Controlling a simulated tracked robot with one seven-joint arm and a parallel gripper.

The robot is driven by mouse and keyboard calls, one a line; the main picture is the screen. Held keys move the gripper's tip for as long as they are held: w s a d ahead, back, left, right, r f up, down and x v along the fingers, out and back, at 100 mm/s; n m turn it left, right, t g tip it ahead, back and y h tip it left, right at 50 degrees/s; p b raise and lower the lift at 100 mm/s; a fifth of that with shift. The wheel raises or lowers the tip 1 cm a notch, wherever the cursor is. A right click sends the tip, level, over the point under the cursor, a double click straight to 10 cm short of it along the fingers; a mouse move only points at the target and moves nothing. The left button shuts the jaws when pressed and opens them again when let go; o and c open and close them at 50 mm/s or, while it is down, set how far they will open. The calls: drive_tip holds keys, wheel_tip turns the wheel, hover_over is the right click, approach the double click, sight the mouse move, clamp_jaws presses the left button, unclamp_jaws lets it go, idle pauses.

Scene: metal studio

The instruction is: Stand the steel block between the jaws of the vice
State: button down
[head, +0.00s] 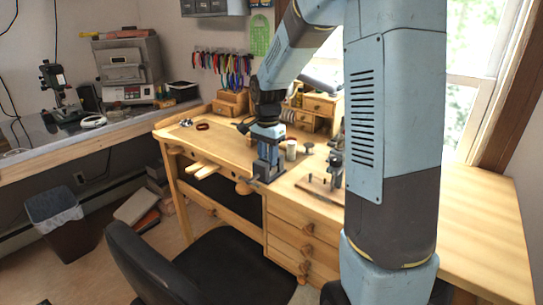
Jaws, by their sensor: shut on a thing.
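My gripper (267,162) points down over the front edge of the wooden workbench, at the middle of the head view. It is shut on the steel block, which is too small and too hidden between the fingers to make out. I cannot clearly tell the vice from the gripper's blue-grey parts here. Whether the block touches any jaws cannot be seen. My upper arm covers part of the bench to the right.
The workbench (215,143) carries a pale cup (291,150), a dark red ring (203,127) and small wooden drawers (318,106) behind. A metal tool (336,160) stands right of the gripper, partly behind my arm. A black chair (225,268) stands in front.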

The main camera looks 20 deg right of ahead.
drive_tip(key=shift+f, duration=0.1)
drive_tip(key=c, duration=0.8)
unclamp_jaws()
wheel_tip(320, 180, up, 12)
drive_tip(key=f, duration=0.1)
drive_tip(key=s+r+n+t, duration=0.1)
drive_tip(key=s+n+t, duration=0.1)
drive_tip(key=s, duration=0.7)
drive_tip(key=s+r+n+t, duration=0.1)
drive_tip(key=s+n, duration=0.4)
drive_tip(key=s, duration=0.4)
drive_tip(key=s+d+r+n+t, duration=0.1)
drive_tip(key=s+n, duration=0.3)
drive_tip(key=s, duration=0.5)
drive_tip(key=shift+r+t, duration=0.5)
drive_tip(key=shift+t, duration=0.3)
